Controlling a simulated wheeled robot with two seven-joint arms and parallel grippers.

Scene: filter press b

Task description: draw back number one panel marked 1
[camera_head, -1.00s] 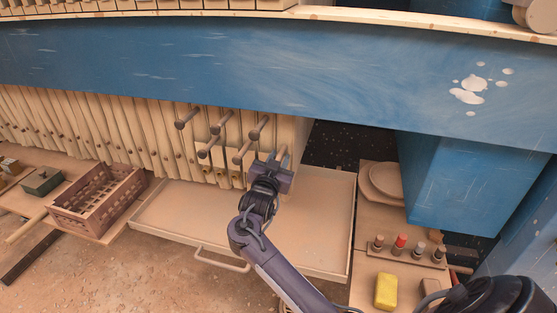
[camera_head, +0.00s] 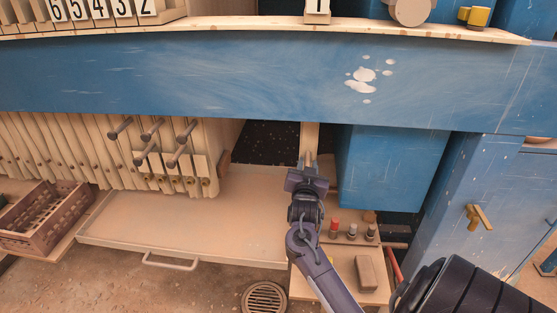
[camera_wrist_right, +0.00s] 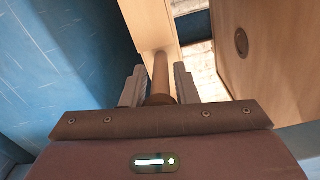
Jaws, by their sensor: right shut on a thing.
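The number one panel shows as a pale upright edge (camera_head: 310,136) below the blue beam, with its white plate marked 1 (camera_head: 317,8) above the beam. My right gripper (camera_head: 308,170) is shut on this panel's handle. In the right wrist view the round handle (camera_wrist_right: 160,76) runs between my two fingers to the pale panel (camera_wrist_right: 149,24). The panel stands apart from the stack of other panels (camera_head: 75,150), with a dark gap between them. My left gripper is not in view.
The blue beam (camera_head: 200,75) crosses above, and a blue post (camera_head: 390,165) stands close right of the panel. A shallow tray (camera_head: 180,235) lies under the stack. Bottles (camera_head: 352,231) and a block (camera_head: 367,273) sit on a low board at right. A brown crate (camera_head: 45,215) is at left.

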